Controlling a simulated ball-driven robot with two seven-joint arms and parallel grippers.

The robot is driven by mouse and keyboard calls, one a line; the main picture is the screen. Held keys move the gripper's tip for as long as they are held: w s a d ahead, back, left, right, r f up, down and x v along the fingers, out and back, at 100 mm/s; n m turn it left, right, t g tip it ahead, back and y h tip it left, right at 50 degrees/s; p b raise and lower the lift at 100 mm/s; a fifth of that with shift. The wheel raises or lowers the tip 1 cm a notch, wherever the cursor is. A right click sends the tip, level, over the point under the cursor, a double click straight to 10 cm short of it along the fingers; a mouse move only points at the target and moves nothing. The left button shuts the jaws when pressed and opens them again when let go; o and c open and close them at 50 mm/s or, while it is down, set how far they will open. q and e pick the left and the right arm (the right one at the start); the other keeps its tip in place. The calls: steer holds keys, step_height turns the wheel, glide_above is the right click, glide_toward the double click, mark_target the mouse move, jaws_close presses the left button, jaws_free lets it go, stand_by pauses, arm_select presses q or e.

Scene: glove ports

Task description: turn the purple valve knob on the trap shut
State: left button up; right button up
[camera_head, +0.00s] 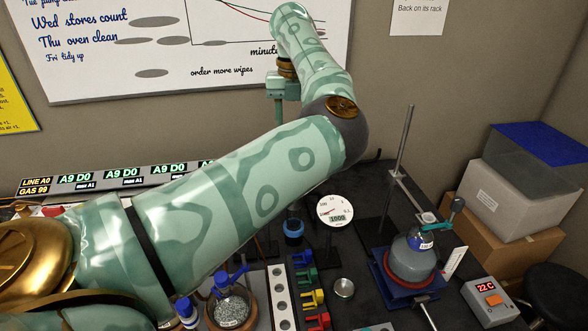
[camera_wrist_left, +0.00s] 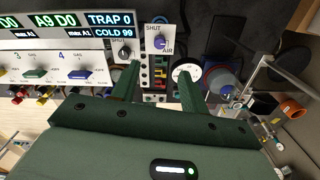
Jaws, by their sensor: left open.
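In the left wrist view a purple knob (camera_wrist_left: 160,43) sits on a white plate marked SHUT and AIR. A second, darker knob (camera_wrist_left: 122,52) sits on a plate marked SHUT to its left, under a display reading TRAP 0 and COLD 99. My left gripper (camera_wrist_left: 158,72) is open, its two dark green fingers apart and nothing between them; the purple knob shows beyond the fingertips, apart from them. In the head view the left gripper (camera_head: 278,112) is partly hidden behind my own arm, and neither knob can be made out. My right gripper is not in view.
A round gauge (camera_head: 335,211) stands at mid-bench. Coloured clips (camera_head: 312,300) and a bowl of beads (camera_head: 231,311) are nearer. Boxes stand at far right.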

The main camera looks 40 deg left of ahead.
arm_select(q)
step_height(320, 180, down, 13)
steer(key=shift+s+d+f+b, duration=0.1)
steer(key=shift+b, duration=0.95)
jaws_close()
